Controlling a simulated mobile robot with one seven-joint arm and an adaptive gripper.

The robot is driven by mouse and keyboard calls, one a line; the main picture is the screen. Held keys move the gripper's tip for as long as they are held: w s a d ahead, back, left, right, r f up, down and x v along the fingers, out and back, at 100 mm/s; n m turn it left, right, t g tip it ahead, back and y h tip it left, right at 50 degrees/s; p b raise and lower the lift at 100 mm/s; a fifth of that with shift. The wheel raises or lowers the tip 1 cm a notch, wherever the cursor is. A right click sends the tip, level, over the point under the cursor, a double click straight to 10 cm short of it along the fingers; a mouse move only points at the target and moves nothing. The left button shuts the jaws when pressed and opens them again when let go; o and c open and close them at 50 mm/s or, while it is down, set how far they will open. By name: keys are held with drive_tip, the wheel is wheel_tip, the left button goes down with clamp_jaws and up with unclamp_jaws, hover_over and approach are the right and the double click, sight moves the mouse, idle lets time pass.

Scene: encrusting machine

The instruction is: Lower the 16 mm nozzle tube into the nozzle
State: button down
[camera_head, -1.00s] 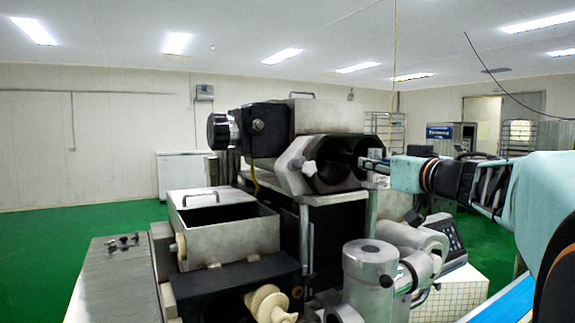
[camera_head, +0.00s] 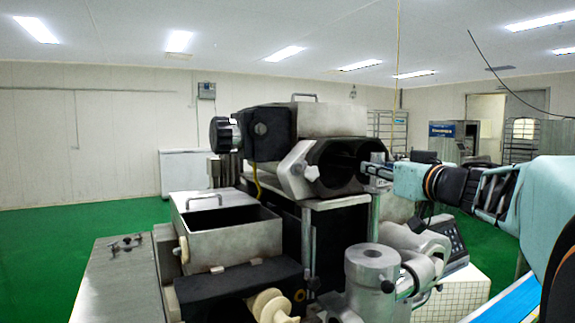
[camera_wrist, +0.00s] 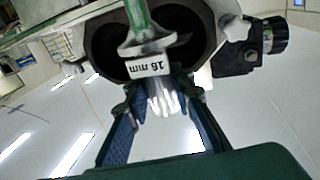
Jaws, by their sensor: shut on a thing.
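The 16 mm nozzle tube (camera_head: 375,208) hangs roughly upright in the head view, a slim grey metal pipe. Its lower end appears just above or behind the nozzle (camera_head: 372,255), a grey round body with a dark hole on top; whether it has entered the hole cannot be told. My gripper (camera_head: 374,169) is shut on the tube's upper part from the right. In the wrist view the "16 mm" label (camera_wrist: 149,67) shows near the fingers (camera_wrist: 158,88), with the tube's flared part (camera_wrist: 148,48) and green-tinted shaft above in the picture.
The encrusting machine's twin-bore housing (camera_head: 345,165) stands close behind and left of the tube. A steel hopper (camera_head: 220,240) and a cream screw (camera_head: 272,307) are to the left. A control panel (camera_head: 449,236) is to the right of the nozzle.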

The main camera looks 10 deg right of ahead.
idle(0.3)
drive_tip(key=b, duration=0.4)
hover_over(376, 233)
drive_tip(key=shift+w+f, duration=0.15)
drive_tip(key=shift+f, duration=1.35)
drive_tip(key=shift+w+f, duration=0.15)
drive_tip(key=shift+f, duration=1.3)
drive_tip(key=shift+f+b, duration=2.6)
drive_tip(key=shift+f, duration=1.95)
drive_tip(key=c, duration=1.4)
unclamp_jaws()
